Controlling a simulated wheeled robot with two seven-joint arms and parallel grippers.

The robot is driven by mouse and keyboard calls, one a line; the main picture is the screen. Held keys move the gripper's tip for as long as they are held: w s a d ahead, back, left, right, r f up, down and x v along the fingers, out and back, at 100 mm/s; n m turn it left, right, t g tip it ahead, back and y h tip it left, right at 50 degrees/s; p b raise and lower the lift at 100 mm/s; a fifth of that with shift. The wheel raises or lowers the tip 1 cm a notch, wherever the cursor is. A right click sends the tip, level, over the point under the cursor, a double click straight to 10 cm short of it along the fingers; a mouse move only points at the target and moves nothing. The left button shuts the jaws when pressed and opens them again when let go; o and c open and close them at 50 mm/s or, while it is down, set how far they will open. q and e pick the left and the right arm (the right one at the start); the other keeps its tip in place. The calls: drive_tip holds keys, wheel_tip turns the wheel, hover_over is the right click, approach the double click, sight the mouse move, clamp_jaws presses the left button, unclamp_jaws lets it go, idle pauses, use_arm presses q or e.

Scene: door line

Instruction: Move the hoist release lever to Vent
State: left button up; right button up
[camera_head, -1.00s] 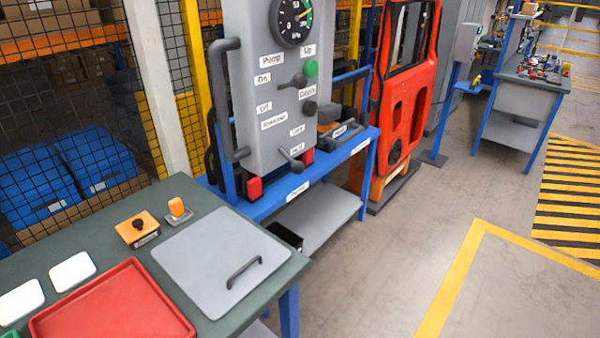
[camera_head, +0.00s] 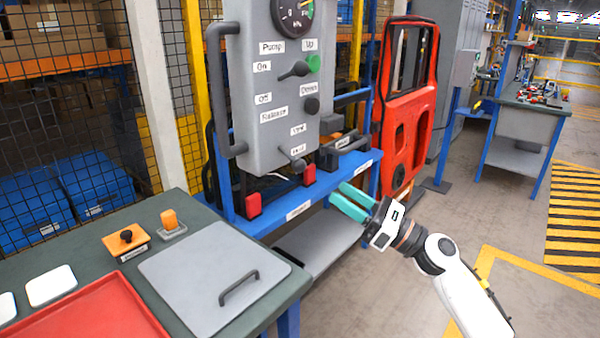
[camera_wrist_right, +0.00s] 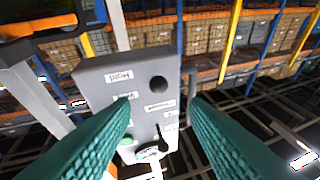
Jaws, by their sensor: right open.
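The grey hoist panel (camera_head: 275,85) stands on a blue bench. Its release lever (camera_head: 298,163) is at the bottom, with a dark round knob tilted down to the right, close to the lower Hold label. The Vent label (camera_head: 298,130) is above it. In the right wrist view the panel is upside down; the dark knob (camera_wrist_right: 158,84) appears end-on beside the Hold label (camera_wrist_right: 119,76). My right gripper (camera_head: 338,197), with teal fingers, is open and empty, right of and below the lever, apart from it. Its fingers (camera_wrist_right: 160,103) frame the panel in the wrist view.
The pump lever (camera_head: 295,70), green Up button (camera_head: 313,63) and dark Down button (camera_head: 312,105) are higher on the panel. A handle (camera_head: 215,90) runs along its left side. A dark grey tool (camera_head: 345,148) lies on the bench at right. An orange-red door (camera_head: 405,110) stands behind.

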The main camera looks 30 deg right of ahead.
sight(300, 163)
drive_tip(key=p+x, duration=0.4)
drive_tip(key=x, duration=0.6)
drive_tip(key=shift+w+r, duration=0.15)
drive_tip(key=shift+w, duration=0.05)
drive_tip(key=shift+w+a+r, duration=0.1)
drive_tip(key=shift+w+a, duration=0.25)
drive_tip(key=shift+w, duration=0.1)
clamp_jaws()
